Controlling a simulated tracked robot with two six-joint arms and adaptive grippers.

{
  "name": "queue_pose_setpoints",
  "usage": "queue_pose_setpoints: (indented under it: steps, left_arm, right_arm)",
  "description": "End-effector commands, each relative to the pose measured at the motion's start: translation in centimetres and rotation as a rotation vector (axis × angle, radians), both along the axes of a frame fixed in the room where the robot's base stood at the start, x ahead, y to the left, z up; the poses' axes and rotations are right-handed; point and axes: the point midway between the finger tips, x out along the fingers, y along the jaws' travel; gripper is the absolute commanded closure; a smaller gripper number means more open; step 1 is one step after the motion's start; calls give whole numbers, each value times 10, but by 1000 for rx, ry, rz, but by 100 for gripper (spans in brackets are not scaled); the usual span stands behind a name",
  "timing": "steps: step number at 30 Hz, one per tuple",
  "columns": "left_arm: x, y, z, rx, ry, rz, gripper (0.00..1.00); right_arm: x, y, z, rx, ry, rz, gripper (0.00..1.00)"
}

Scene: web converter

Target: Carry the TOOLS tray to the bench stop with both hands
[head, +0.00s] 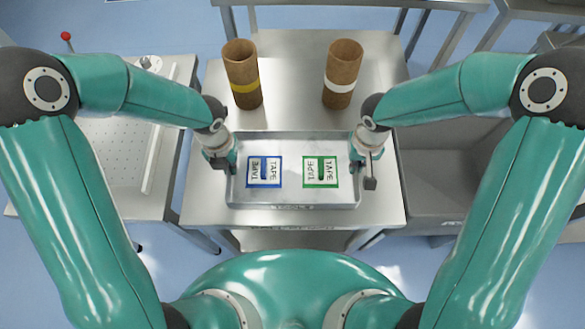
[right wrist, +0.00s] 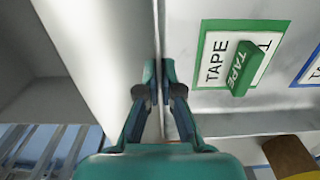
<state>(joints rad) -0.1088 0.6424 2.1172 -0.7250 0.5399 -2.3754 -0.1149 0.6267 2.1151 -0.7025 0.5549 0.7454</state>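The steel TOOLS tray (head: 293,193) lies on a metal bench (head: 385,205), near its front edge. A blue-framed TAPE label (head: 264,171) and a green-framed TAPE label (head: 320,171) are on its floor. A small green block (right wrist: 239,67) rests on the green label in the right wrist view. My right gripper (head: 363,165) is at the tray's right wall; in the right wrist view its fingers (right wrist: 160,90) are close on either side of that wall. My left gripper (head: 226,162) is at the left wall; its grip is too small to judge. I cannot make out a bench stop.
Two upright brown tubes stand behind the tray, one with a yellow band (head: 243,75) and one with a white band (head: 342,75). A perforated side table (head: 110,160) is at left. A grey sink-like basin (head: 432,175) is at right. Bare bench lies between the tubes.

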Motion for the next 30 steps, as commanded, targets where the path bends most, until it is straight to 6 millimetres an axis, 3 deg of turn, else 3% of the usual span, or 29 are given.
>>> queue_pose_setpoints:
  steps: [11,24,30]
  left_arm:
    - [1,0,8,0,-2,0,100]
    - [1,0,45,0,-1,0,100]
    - [1,0,51,0,-1,0,100]
  right_arm:
    - [0,0,8,0,-2,-1,100]
    - [0,0,45,0,-2,-1,100]
    - [0,0,51,0,-1,-1,100]
